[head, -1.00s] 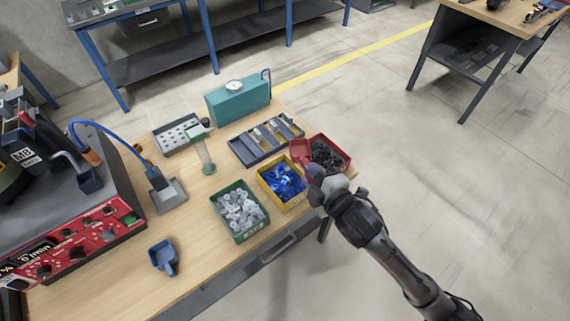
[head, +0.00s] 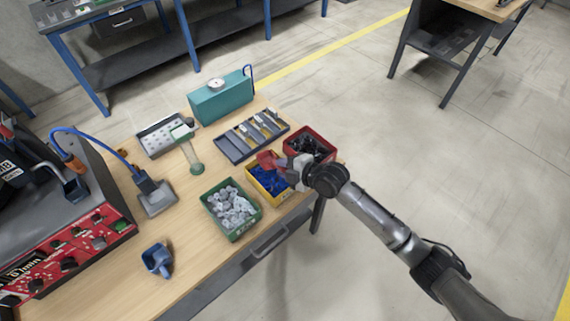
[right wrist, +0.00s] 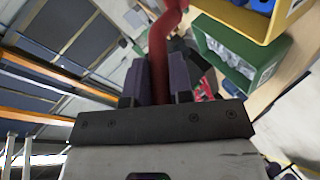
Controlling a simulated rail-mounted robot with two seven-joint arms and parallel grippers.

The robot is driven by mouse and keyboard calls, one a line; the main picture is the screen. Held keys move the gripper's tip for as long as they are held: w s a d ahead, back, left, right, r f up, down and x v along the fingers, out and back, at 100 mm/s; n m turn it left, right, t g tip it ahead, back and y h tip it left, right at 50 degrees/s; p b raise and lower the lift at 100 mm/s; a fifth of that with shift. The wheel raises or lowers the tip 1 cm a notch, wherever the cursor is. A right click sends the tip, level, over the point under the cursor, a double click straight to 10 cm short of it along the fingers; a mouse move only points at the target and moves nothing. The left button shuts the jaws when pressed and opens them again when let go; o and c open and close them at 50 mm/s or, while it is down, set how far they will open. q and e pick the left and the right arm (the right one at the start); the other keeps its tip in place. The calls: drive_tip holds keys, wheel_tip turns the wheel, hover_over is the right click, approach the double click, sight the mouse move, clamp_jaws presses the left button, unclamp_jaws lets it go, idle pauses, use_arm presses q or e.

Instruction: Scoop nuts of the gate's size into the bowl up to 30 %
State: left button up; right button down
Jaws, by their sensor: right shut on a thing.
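My right gripper (head: 290,168) is shut on the handle of a red scoop (head: 268,158). The scoop's head is over the far part of the yellow bin (head: 286,195), which holds blue parts (head: 266,180). I cannot tell whether the scoop is empty. In the right wrist view the red handle (right wrist: 160,50) stands between my fingers. The green bin (head: 236,238) holds pale grey parts and the red bin (head: 326,158) holds dark parts. The feeder unit with a red control panel (head: 70,245) is at the left, cut by the frame. I see no bowl clearly. My left gripper is out of view.
Bare wood is left of the green bin.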

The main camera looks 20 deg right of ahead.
wheel_tip(320, 180, down, 6)
drive_tip(key=b, duration=0.4)
drive_tip(key=shift+w, duration=0.1)
idle(0.7)
idle(0.3)
